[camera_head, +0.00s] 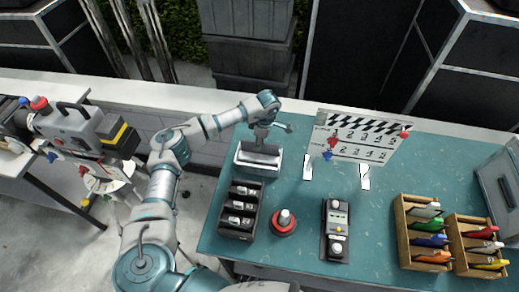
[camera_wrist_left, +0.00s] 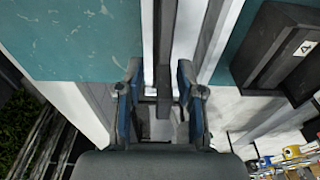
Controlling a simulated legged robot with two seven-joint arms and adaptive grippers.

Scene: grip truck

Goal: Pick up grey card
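A white open tray (camera_head: 244,165) stands near the table's back edge in the head view, with a dark grey slab (camera_head: 262,153) in it, perhaps the grey card. My left gripper (camera_head: 262,136) is just above it. In the left wrist view the slab (camera_wrist_left: 165,45) shows edge-on as a dark upright strip between the white tray walls (camera_wrist_left: 210,40). My left gripper (camera_wrist_left: 160,95) is open, its two fingers on either side of the strip, with gaps visible. Whether a finger touches it is unclear. My right gripper is not in view.
On the teal table (camera_head: 300,225) a dark compartment box (camera_head: 232,232) stands just in front of the tray. A red-based knob (camera_head: 284,222), a control box (camera_head: 337,247), wooden crates (camera_head: 403,242), and a clapperboard (camera_head: 375,153) stand farther right.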

